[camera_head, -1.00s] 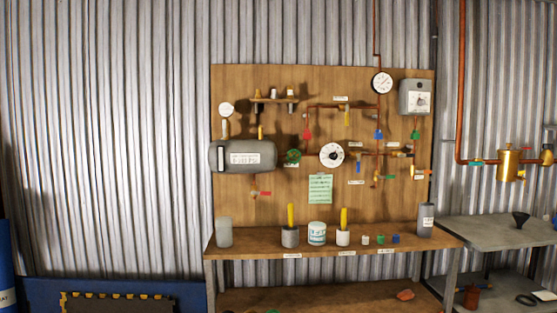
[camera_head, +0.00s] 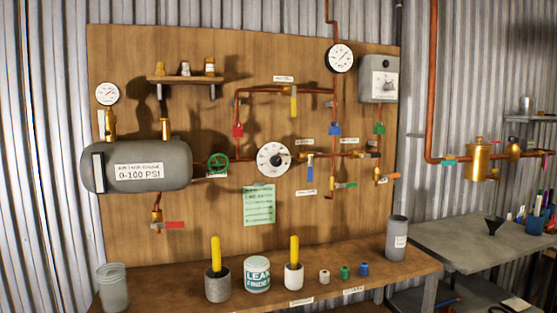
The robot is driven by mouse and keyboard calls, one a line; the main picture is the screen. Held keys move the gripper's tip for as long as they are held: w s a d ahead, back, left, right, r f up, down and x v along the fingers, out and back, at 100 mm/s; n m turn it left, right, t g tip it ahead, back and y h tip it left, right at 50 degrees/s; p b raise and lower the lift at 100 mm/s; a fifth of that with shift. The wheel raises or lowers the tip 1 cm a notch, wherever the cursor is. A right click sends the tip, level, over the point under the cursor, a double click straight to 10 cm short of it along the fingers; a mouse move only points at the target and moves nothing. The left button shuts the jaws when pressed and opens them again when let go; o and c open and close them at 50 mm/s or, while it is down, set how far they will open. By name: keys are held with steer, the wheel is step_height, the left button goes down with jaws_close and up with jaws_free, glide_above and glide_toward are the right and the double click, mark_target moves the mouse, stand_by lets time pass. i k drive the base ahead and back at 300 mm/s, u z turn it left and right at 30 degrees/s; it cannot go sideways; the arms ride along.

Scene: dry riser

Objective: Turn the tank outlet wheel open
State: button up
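The tank outlet wheel, a small green round handwheel (camera_head: 218,163), sits on the pipe just right of the grey tank (camera_head: 150,165). The tank is mounted on the wooden board and carries a label reading 0-100 PSI. A round white dial (camera_head: 273,159) with a dark centre is to the right of the wheel. Nothing covers the wheel, but I cannot tell from here how far it is turned. My gripper does not show in this view.
A red-handled valve (camera_head: 174,225) hangs under the tank. A grey table (camera_head: 480,245) stands at right.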

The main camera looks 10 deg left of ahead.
mark_target(218, 162)
steer(key=u, duration=0.1)
steer(key=i, duration=1.2)
steer(key=u, duration=0.7)
steer(key=k, duration=0.8)
steer(key=u, duration=0.15)
steer(key=i, duration=0.85)
steer(key=z, duration=0.05)
